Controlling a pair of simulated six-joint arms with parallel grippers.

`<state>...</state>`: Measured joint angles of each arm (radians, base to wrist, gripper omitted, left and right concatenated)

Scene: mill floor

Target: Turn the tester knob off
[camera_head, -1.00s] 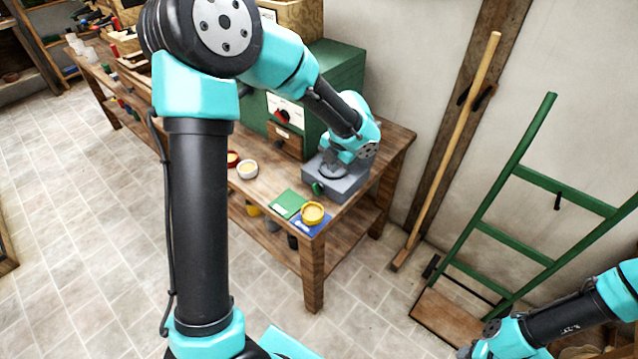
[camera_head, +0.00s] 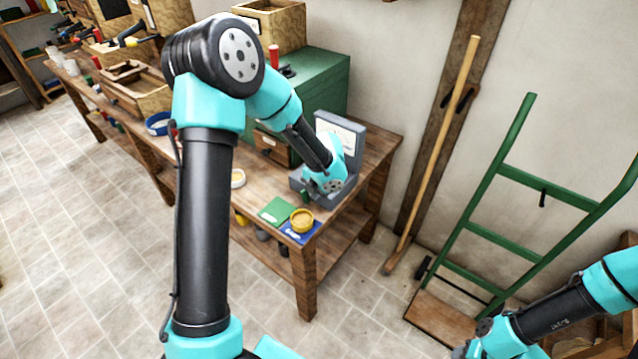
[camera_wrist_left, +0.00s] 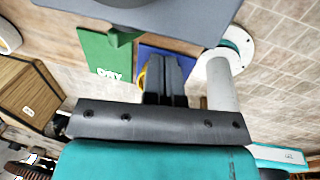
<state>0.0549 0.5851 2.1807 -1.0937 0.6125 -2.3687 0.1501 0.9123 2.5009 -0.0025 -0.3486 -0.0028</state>
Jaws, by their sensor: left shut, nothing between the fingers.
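The grey tester (camera_head: 298,183) stands at the right end of the workbench, with an upright grey panel bearing a white dial face (camera_head: 325,128). A small green part, seemingly its knob (camera_head: 305,196), shows low on its front; it also seems to show in the left wrist view (camera_wrist_left: 122,38), under the tester's grey edge (camera_wrist_left: 190,22). Its setting cannot be read. My left arm's wrist covers part of the tester in the head view and hides the fingertips. In the left wrist view my left gripper (camera_wrist_left: 164,65) is shut and empty, apart from the knob. My right gripper is out of frame.
A green DRY card (camera_head: 275,210) and a blue card (camera_head: 290,237) with a yellow dish (camera_head: 301,220) lie in front of the tester. A green cabinet (camera_head: 325,70) stands behind. A broom (camera_head: 440,145) and a green hand truck (camera_head: 510,245) stand to the right.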

